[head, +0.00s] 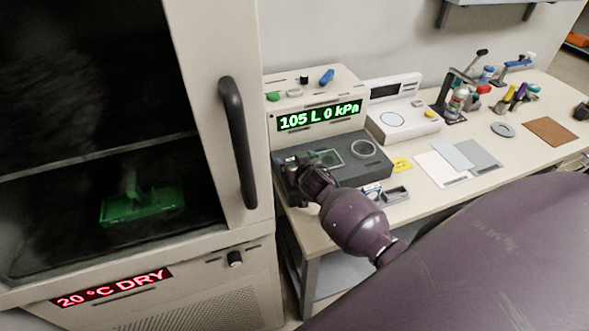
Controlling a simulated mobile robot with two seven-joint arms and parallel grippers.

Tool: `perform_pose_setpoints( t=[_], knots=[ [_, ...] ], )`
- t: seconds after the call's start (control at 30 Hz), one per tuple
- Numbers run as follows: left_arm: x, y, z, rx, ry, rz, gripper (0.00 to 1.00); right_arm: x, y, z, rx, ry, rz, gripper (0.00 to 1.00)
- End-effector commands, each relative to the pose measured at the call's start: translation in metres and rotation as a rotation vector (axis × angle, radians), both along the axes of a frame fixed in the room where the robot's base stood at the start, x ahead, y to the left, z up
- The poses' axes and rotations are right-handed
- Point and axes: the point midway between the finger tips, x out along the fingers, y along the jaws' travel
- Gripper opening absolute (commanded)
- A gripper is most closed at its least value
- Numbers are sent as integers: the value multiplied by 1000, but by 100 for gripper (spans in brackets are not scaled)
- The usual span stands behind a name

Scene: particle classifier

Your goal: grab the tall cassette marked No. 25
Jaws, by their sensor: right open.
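I cannot make out a tall cassette marked No. 25, as no such number is readable in the head view. My right gripper (290,180) is open at the left front corner of the dark grey base of the particle classifier (350,173). My dark wrist hides part of that corner, and whether anything stands between the fingers cannot be told. A square green-edged piece (329,158) and a pale ring (364,149) show on top of the base. The display (320,116) reads "105 L 0 kPa". My left gripper is out of view.
A cabinet with a dark glass door and black handle (238,140) stands close on the left; a green rack (143,207) shows dimly behind the glass. A blue-and-white box (371,191) and a small grey tray (397,194) lie at the bench front. A white instrument (401,121) stands right.

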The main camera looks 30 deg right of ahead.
Motion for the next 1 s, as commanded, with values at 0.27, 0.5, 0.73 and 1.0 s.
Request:
perform_pose_setpoints(
  t=[0.27, 0.5, 0.73, 1.0],
  knots=[
    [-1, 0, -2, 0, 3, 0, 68, 3, -1, -1, -1, 0, -1, 94],
    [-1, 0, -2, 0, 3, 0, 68, 3, -1, -1, -1, 0, -1, 63],
    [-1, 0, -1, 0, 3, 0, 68, 3, -1, -1, -1, 0, 0, 39],
    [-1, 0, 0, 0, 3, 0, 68, 3, -1, 5, -1, -2, 0, 39]
  ],
)
